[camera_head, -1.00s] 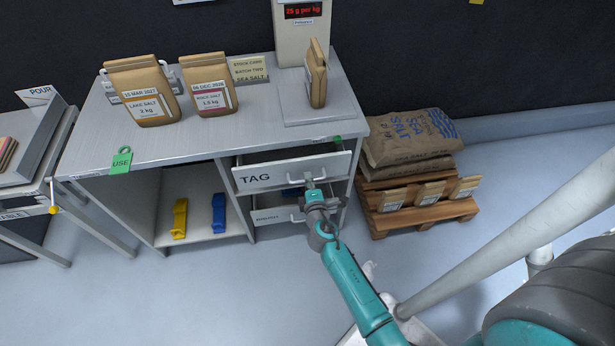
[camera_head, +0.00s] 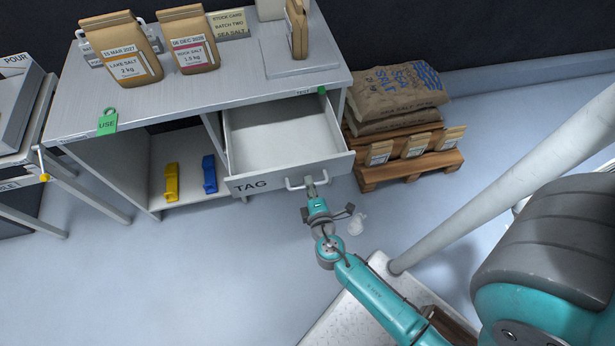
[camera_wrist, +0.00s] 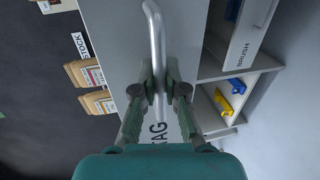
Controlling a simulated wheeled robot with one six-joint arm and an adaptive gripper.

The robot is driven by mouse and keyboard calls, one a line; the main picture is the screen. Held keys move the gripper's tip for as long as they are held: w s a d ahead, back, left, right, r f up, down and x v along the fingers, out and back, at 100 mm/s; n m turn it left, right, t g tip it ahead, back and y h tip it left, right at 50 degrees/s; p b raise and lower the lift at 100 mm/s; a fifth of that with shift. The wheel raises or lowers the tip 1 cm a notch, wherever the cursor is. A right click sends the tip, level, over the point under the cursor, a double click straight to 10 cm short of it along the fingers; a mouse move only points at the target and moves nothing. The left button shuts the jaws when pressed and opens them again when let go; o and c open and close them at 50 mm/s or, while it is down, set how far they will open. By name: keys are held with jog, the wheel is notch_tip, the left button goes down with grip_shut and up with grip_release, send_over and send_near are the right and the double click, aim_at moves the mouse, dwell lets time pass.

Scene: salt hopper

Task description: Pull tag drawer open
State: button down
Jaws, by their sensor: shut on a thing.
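The TAG drawer (camera_head: 290,176) is pulled well out of the bench, and its light interior looks empty from the head view. Its front is grey with the word TAG at the left and a bar handle at the right. My gripper (camera_head: 312,186) is at the handle (camera_head: 294,184). In the wrist view my gripper (camera_wrist: 159,88) has its two fingers shut around the metal handle (camera_wrist: 156,40), one on each side. The drawer front (camera_wrist: 118,30) fills the middle of that view.
The bench top (camera_head: 200,98) carries a lake salt bag (camera_head: 122,50), a rock salt bag (camera_head: 188,40) and another bag (camera_head: 298,28). A pallet (camera_head: 410,172) with sacks stands right of the bench. A yellow brush (camera_head: 171,183) and a blue one (camera_head: 209,174) sit on the lower shelf.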

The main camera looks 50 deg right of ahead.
jog(key=c, duration=1.2)
grip_release()
jog(key=v, duration=1.2)
jog(key=shift+s, duration=0.1)
